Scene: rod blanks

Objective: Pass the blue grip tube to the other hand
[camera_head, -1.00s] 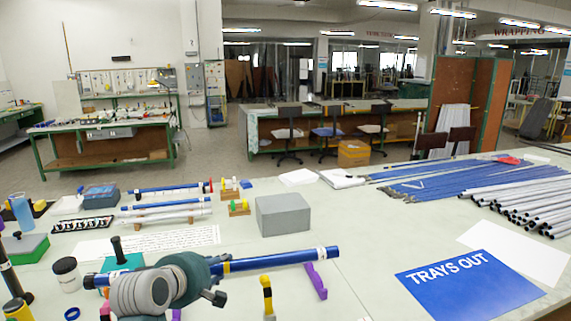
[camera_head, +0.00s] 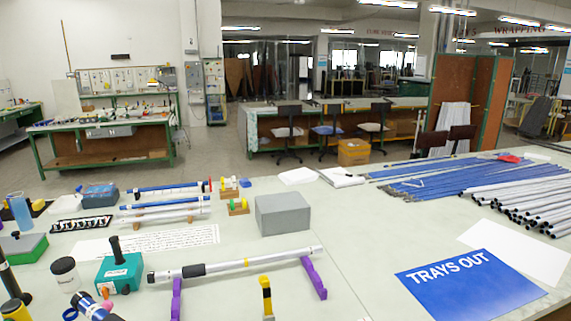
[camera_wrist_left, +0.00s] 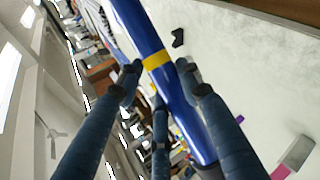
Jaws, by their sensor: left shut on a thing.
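The blue grip tube (camera_wrist_left: 185,95) with a yellow band runs steeply across the left wrist view. My left gripper (camera_wrist_left: 160,74) is shut on it near the band, its dark fingers on either side of the tube. A blue piece with a white band at the lower left edge appears to be the tube's end (camera_head: 92,306); the rest is cut off. My right gripper is in neither view.
A silver rod (camera_head: 225,267) with a black sleeve rests on purple stands (camera_head: 314,278). A green box (camera_head: 119,273), a jar (camera_head: 64,273) and a yellow-topped tool (camera_head: 266,294) stand nearby. A grey box (camera_head: 283,214) sits behind. Blue and silver rods lie at the right.

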